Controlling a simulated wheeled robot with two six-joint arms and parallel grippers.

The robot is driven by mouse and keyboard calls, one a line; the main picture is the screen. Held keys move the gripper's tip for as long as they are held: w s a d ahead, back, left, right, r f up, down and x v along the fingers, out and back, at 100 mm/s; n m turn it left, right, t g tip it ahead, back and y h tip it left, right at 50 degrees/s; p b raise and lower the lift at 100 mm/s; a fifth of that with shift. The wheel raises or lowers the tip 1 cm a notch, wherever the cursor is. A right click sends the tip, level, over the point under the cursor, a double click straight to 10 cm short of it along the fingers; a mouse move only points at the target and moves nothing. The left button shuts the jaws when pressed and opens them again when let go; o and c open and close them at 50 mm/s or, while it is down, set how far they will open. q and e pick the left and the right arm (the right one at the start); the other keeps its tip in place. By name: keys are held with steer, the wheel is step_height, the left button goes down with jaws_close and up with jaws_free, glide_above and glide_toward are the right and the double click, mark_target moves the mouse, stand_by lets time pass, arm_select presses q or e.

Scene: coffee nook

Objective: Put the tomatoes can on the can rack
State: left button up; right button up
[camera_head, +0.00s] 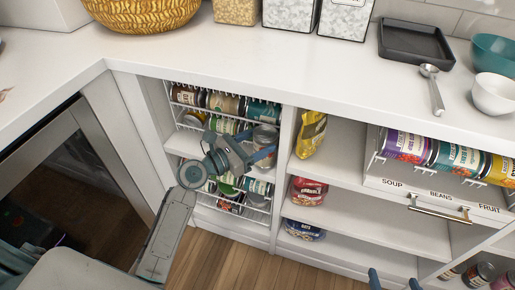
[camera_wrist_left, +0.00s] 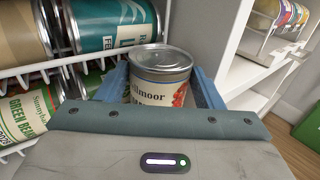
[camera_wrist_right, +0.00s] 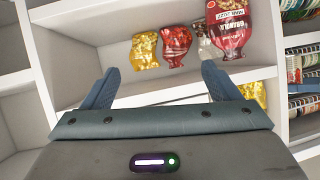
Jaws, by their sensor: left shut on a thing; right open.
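The tomatoes can (camera_wrist_left: 160,62) has a silver lid and a cream label with red tomatoes. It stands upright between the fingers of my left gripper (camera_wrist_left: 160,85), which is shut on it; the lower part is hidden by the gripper. In the head view the can (camera_head: 266,136) is at the front right of the white wire can rack (camera_head: 228,117), with my left gripper (camera_head: 250,152) around it. The rack holds several cans on its tiers. Whether the held can touches the rack I cannot tell. My right gripper (camera_wrist_right: 160,85) is open and empty; its fingertips (camera_head: 393,283) show at the head view's bottom edge.
A white divider (camera_head: 283,165) stands just right of the held can. Shelves beyond it hold a yellow bag (camera_head: 310,133) and red bags (camera_head: 307,191). A pull-out can shelf (camera_head: 437,188) sticks out at right. The countertop (camera_head: 230,57) overhangs the rack.

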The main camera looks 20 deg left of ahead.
arm_select(q)
steer(key=shift+f, duration=0.9)
arm_select(e)
steer(key=w+r+t, duration=0.2)
steer(key=r, duration=0.1)
steer(key=w+r+t, duration=0.1)
steer(key=shift+w+d+r, duration=0.15)
steer(key=shift+d+r, duration=0.15)
arm_select(q)
steer(key=o, duration=0.9)
steer(key=shift+f, duration=0.15)
steer(key=shift+o, duration=0.2)
arm_select(e)
steer(key=shift+r, duration=0.1)
